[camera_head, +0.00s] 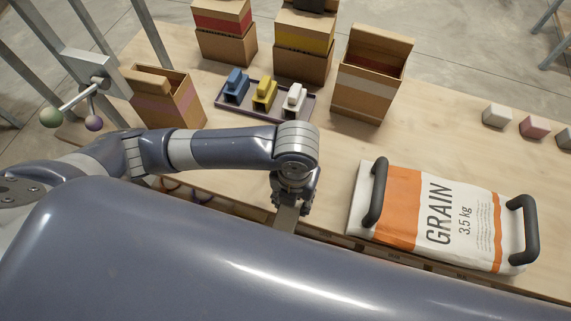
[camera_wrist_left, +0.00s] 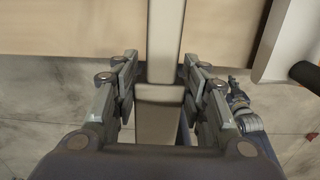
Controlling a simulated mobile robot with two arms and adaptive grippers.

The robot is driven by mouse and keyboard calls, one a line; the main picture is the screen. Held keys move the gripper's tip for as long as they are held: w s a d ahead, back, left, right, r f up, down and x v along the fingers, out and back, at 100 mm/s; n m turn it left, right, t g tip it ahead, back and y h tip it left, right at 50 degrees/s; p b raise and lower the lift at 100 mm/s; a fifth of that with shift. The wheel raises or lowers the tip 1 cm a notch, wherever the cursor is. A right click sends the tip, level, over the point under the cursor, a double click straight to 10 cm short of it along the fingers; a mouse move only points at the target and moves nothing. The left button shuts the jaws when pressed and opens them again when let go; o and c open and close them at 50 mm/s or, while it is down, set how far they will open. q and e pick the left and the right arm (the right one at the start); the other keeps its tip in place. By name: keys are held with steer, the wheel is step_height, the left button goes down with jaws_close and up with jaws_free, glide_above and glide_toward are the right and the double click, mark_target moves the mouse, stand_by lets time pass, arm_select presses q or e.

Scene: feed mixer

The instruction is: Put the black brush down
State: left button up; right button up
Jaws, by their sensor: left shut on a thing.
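My left gripper (camera_head: 291,207) is near the front edge of the table, left of the grain bag. In the left wrist view, its fingers (camera_wrist_left: 160,95) are shut on a pale grey-beige bar (camera_wrist_left: 165,45). The bar's lower part also shows below the gripper in the head view (camera_head: 285,219). I cannot tell from its visible part whether it belongs to a brush. A dark object (camera_head: 316,4) lies on top of the yellow-banded box, cut off by the frame; I cannot tell what it is.
A tray (camera_head: 310,108) holds blue, yellow and white pieces. Open cardboard boxes (camera_head: 369,82) stand behind and beside it. A grain bag (camera_head: 400,205) with dark handles lies at the front right. Small blocks (camera_head: 534,127) sit far right. The table's middle is clear.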

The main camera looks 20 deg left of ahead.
arm_select(q)
steer(key=w+a+p, duration=0.1)
steer(key=w, duration=0.3)
steer(key=w+a+p, duration=0.1)
steer(key=w+a, duration=0.1)
steer(key=w, duration=0.3)
steer(key=w+a+f+p, duration=0.1)
steer(key=w, duration=0.3)
steer(key=shift+w+a, duration=0.4)
steer(key=f, duration=0.1)
steer(key=f+p, duration=0.1)
steer(key=f, duration=0.1)
steer(key=shift+w+a, duration=0.1)
steer(key=shift+w, duration=0.15)
steer(key=shift+f, duration=0.4)
steer(key=shift+f, duration=0.1)
steer(key=o, duration=1.4)
